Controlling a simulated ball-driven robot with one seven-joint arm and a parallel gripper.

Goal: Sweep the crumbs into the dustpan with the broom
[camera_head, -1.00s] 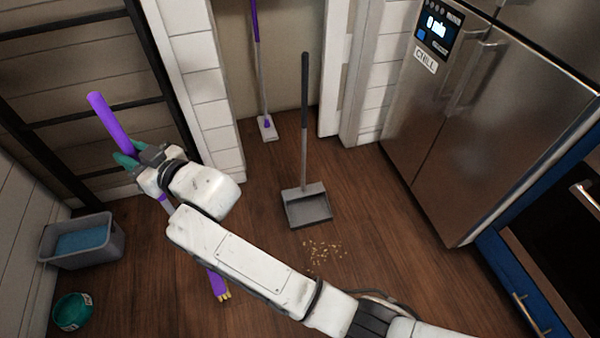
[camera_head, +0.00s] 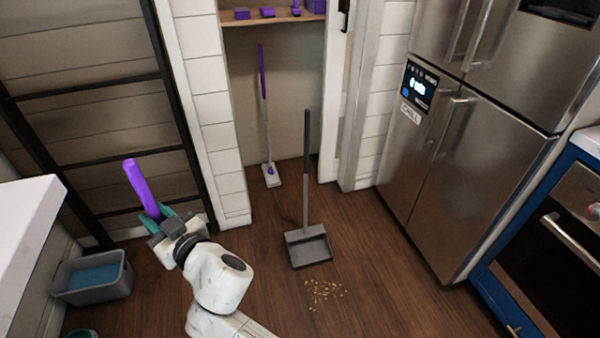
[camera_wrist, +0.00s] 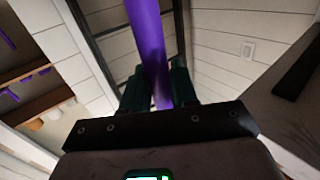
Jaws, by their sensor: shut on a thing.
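My gripper (camera_head: 167,217) is at the left in the head view, shut on the purple handle of the broom (camera_head: 141,188). The handle's top sticks up above the fingers, tilted a little left. My arm hides the broom's lower part and head. In the wrist view the purple handle (camera_wrist: 149,45) stands between the green fingers. The grey dustpan (camera_head: 308,246) stands on the wood floor in the middle, its long handle upright and its pan facing the front. The crumbs (camera_head: 323,291) lie scattered on the floor just in front of the pan, apart from it. My gripper is left of both.
A purple-handled mop (camera_head: 265,130) stands in the alcove behind the dustpan. A grey bucket (camera_head: 92,283) with blue contents is at the left, by a white counter (camera_head: 25,225). A steel fridge (camera_head: 440,170) and blue oven cabinet (camera_head: 500,300) stand right. Floor around the crumbs is clear.

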